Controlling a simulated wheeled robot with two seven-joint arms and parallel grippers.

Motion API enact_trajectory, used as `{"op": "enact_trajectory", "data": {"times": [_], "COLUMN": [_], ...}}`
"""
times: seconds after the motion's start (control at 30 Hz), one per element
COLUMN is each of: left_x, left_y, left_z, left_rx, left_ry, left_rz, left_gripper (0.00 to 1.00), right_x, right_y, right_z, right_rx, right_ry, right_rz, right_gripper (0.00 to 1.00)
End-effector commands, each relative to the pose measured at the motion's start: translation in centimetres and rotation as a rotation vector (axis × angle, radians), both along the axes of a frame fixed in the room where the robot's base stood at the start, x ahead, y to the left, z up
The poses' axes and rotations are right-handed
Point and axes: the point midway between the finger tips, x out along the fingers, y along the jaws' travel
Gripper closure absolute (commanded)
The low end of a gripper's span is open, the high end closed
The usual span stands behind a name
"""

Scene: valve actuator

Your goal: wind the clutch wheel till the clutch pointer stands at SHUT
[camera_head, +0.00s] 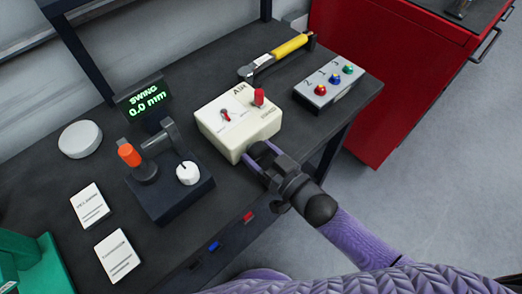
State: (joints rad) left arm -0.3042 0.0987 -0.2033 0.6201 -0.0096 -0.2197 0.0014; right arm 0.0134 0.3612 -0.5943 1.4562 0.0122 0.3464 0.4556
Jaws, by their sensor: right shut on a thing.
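A cream box (240,120) marked AIR stands near the middle of the bench. A small red pointer (226,115) sits between small labels on its top, too small to read surely. A red knob (259,97) stands up at its right. My right gripper (262,157) is at the box's near face, shut on a part there. That part is mostly hidden by the fingers; its place fits the clutch wheel, but I cannot make out its shape. My left gripper is not in view.
Left of the box are a dark fixture (172,195) with an orange-topped lever and white knob, and a display (145,97) reading SWING 0.0 mm. A yellow-handled tool (290,46) and a button box (327,90) lie behind and right. A red cabinet (400,75) stands at right.

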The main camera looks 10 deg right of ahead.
Motion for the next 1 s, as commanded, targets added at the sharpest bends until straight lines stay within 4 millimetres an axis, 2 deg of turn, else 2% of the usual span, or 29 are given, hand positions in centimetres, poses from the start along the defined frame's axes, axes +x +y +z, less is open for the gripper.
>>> {"op": "enact_trajectory", "data": {"times": [0.3, 0.8, 0.83, 0.9, 0.93, 1.0], "left_x": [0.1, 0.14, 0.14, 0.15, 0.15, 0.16], "left_y": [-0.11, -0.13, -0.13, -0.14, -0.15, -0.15], "left_z": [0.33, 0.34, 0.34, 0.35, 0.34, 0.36], "left_rx": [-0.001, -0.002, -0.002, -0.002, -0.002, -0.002], "left_ry": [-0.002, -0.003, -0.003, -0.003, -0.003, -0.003], "left_rz": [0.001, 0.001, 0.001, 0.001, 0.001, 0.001], "left_gripper": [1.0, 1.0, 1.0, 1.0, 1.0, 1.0], "right_x": [-0.01, -0.01, -0.01, -0.01, 0.0, 0.0], "right_y": [-0.02, -0.04, -0.04, -0.04, -0.04, -0.04], "right_z": [-0.02, -0.07, -0.07, -0.07, -0.06, -0.05], "right_rx": [0.084, 0.099, 0.099, 0.098, 0.098, 0.098], "right_ry": [0.063, 0.073, 0.073, 0.072, 0.072, 0.072], "right_rz": [0.0, 0.0, 0.0, 0.0, 0.0, 0.0], "right_gripper": [0.84, 0.84, 0.19, 0.04, 0.0, 0.0]}}
